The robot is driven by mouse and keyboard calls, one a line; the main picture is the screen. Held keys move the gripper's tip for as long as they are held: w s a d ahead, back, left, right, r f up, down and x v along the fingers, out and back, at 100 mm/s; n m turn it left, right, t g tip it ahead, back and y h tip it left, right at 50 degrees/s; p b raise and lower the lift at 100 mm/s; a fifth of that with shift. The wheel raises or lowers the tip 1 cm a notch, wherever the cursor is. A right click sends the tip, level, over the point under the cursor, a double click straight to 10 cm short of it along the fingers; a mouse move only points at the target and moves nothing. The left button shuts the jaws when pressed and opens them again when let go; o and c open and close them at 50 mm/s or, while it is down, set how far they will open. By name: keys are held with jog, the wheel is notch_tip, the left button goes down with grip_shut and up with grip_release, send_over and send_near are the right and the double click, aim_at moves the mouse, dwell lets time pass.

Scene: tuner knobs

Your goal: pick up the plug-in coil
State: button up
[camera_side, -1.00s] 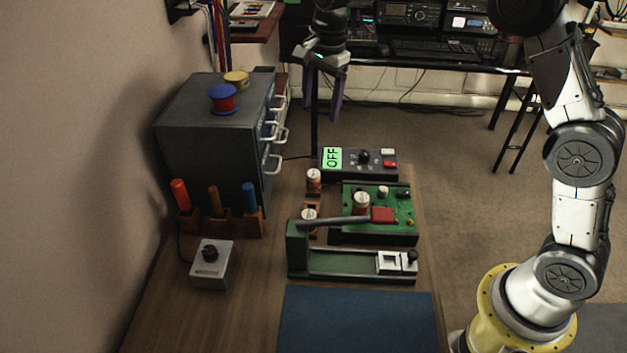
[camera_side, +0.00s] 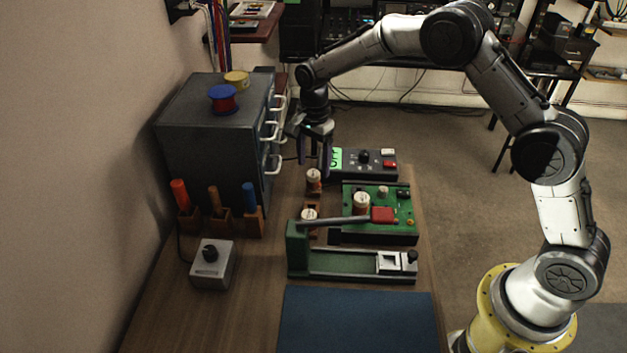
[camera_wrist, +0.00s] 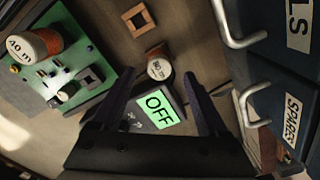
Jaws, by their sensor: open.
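A plug-in coil (camera_side: 313,184) with a pale top stands at the table's back, just left of the green circuit board. In the wrist view this coil (camera_wrist: 158,65) shows lettering on its top, not clearly legible. My gripper (camera_side: 314,168) is open, fingers pointing down, over this coil. In the wrist view the coil lies beyond and between the open fingers (camera_wrist: 172,80), with nothing gripped. A third coil (camera_side: 361,203), marked 40 m in the wrist view (camera_wrist: 38,46), sits on the green board.
A control box with an OFF display (camera_wrist: 158,108) stands close behind the coil. The grey drawer cabinet (camera_side: 205,130) with protruding handles is close on the left. An empty wooden socket (camera_wrist: 138,20) shows in the wrist view. A green lever fixture (camera_side: 340,262) stands in front.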

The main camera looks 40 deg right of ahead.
aim_at(313, 173)
jog(key=shift+a+f, duration=0.1)
jog(key=shift+f, duration=2.3)
grip_shut()
